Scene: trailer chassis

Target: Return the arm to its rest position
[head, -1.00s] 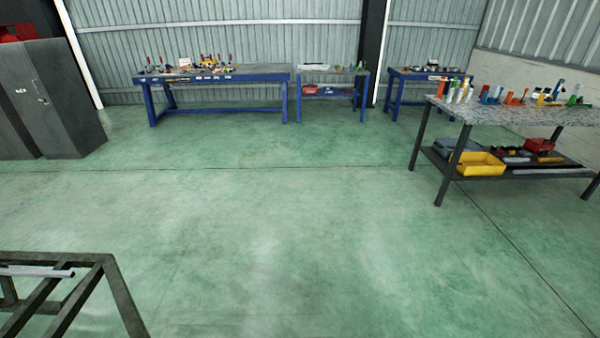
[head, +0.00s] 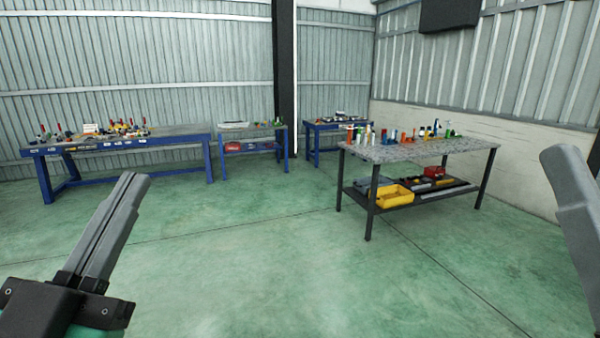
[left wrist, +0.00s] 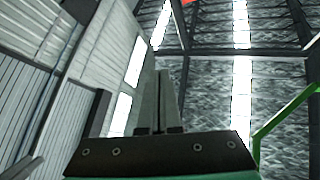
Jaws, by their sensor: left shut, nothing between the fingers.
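My left gripper (head: 128,182) rises from the lower left of the head view, pointing up and to the right. Its two grey fingers lie together with nothing between them. In the left wrist view the fingers (left wrist: 158,75) stand side by side, pointing up toward the roof. At the right edge of the head view a grey part of my right arm shows, perhaps the gripper's finger (head: 572,195). It is cut off by the frame, so its jaws cannot be judged.
A speckled-top table (head: 415,151) with tools stands at the right, a yellow bin (head: 390,195) on its shelf. Blue-framed benches (head: 180,143) line the back wall. The green floor (head: 260,260) between is clear. The left wrist view shows roof beams and a green bar (left wrist: 285,112).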

